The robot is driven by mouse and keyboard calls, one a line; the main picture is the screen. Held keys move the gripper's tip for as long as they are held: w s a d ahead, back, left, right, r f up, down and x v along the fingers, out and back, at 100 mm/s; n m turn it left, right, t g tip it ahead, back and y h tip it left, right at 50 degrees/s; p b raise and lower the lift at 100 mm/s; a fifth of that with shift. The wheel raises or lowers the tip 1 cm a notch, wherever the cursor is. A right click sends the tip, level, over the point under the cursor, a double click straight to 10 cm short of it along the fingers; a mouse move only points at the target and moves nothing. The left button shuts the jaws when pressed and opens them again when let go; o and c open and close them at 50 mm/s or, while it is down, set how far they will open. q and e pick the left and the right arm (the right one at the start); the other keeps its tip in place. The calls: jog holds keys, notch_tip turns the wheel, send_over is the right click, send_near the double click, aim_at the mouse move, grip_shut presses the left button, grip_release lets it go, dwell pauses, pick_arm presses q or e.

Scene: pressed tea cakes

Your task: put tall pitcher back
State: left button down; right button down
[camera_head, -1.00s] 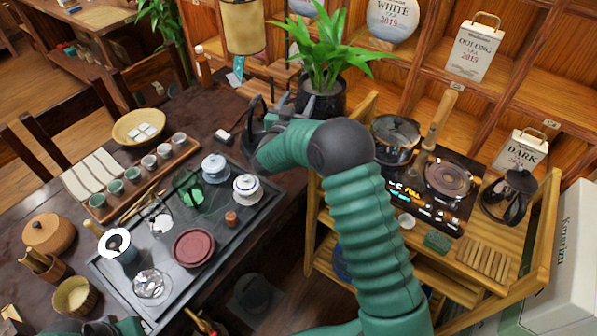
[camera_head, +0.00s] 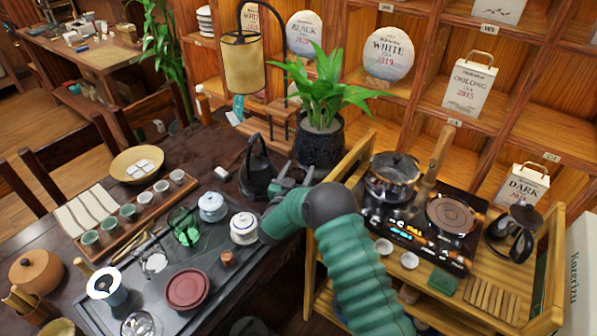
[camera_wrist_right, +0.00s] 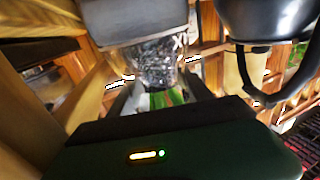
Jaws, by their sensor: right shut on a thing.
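My right gripper (camera_head: 284,178) is beside the plant pot, low over the dark table's right end. A black kettle with a high arched handle (camera_head: 258,172) stands just left of my gripper and also shows in the wrist view (camera_wrist_right: 265,20). My left gripper is out of view.
A dark plant pot (camera_head: 320,142) stands just behind my gripper. The wooden stove cart (camera_head: 490,293) is right.

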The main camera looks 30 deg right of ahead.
jog(key=c, duration=0.7)
grip_release()
jog(key=shift+d, duration=0.1)
jog(key=shift+c, duration=0.2)
jog(key=shift+s, duration=0.1)
jog(key=v, duration=1.2)
